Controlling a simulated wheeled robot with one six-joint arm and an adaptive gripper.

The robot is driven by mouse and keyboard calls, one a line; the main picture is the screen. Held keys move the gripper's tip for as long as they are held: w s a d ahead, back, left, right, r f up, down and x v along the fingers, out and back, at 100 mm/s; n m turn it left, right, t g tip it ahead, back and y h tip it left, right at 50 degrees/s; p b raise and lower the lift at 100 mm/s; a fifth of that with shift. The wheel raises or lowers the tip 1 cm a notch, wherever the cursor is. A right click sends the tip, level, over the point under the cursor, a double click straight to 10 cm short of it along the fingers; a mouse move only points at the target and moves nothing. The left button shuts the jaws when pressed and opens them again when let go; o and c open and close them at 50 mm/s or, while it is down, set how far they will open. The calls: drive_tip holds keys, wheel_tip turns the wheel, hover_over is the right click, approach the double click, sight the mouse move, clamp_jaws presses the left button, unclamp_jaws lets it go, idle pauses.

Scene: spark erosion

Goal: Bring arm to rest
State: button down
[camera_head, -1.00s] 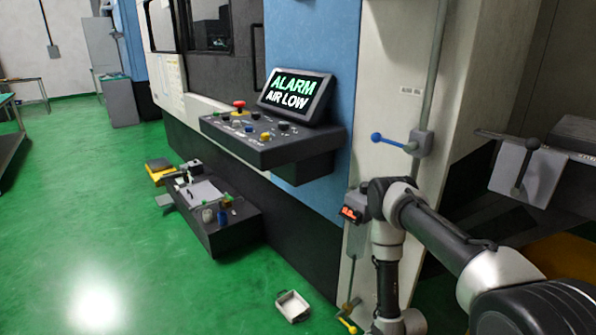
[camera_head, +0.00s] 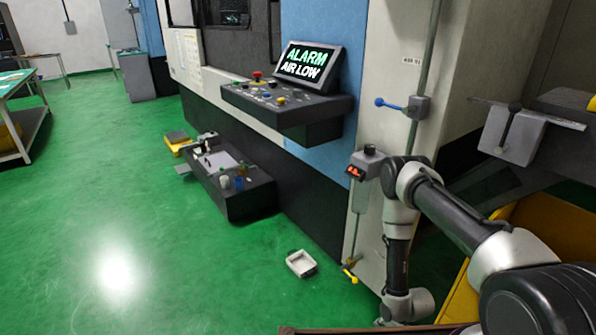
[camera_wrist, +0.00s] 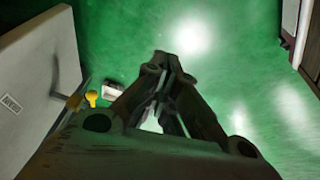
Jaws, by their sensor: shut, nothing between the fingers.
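My arm reaches in from the lower right of the head view and bends down in front of the machine's white side panel (camera_head: 385,60). My gripper is below the edge of the head view and hidden there. In the wrist view my gripper (camera_wrist: 162,62) points down over the green floor, its fingers together with nothing seen between them. The fingers are apart from the panel on the left and touch nothing visible.
A screen reading ALARM AIR LOW (camera_head: 308,64) stands on the control panel (camera_head: 310,112). A blue-handled valve (camera_head: 400,106) and a yellow-handled valve (camera_head: 349,275) are on the white panel. A small tray (camera_head: 300,263) lies on the floor. Open floor (camera_head: 90,240) is at left.

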drive_tip(key=s+d+r+m+g+h, duration=0.1)
drive_tip(key=s+d+r+g, duration=0.15)
drive_tip(key=s, duration=0.25)
drive_tip(key=s+d+r+m+g+h, duration=0.1)
drive_tip(key=s+g, duration=0.2)
drive_tip(key=s, duration=0.2)
drive_tip(key=w+d+r+m+g, duration=0.1)
drive_tip(key=w+r+m, duration=0.1)
drive_tip(key=r, duration=1.6)
drive_tip(key=w+d+r+m+g, duration=0.1)
drive_tip(key=d+r+m, duration=0.1)
drive_tip(key=r, duration=1.5)
drive_tip(key=s+r+t, duration=0.3)
drive_tip(key=r, duration=0.8)
drive_tip(key=s+r+m+t, duration=0.1)
drive_tip(key=s+r, duration=0.3)
drive_tip(key=r, duration=0.7)
drive_tip(key=s+r+m+t, duration=0.1)
drive_tip(key=s+r+t, duration=0.2)
drive_tip(key=r, duration=0.8)
drive_tip(key=shift+s+r+t, duration=0.25)
drive_tip(key=shift+r+t, duration=0.05)
drive_tip(key=shift+t, duration=0.55)
